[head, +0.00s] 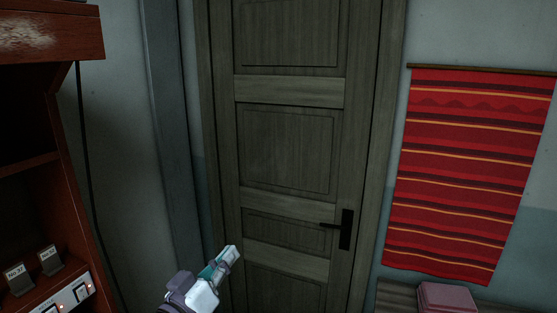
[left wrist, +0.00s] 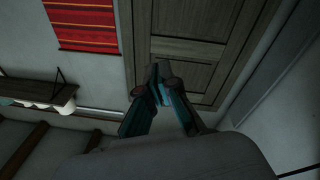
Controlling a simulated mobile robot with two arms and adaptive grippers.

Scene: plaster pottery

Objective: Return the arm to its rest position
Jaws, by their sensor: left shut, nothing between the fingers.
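My left gripper (head: 230,254) shows at the bottom of the head view, in front of the lower part of a dark wooden door. It is white, purple and teal. In the left wrist view its teal fingers (left wrist: 156,76) come together at their dark tips, with nothing between them. The gripper is shut and empty. My left arm enters from the bottom edge, and most of it is out of the picture. My right gripper is in neither view.
The closed door (head: 290,150) has a black handle (head: 346,229). A reddish-brown cabinet (head: 75,190) stands at the left, with small cards and a lit switch panel (head: 70,299). A red striped hanging (head: 460,175) is on the right wall, above a pink box (head: 446,297).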

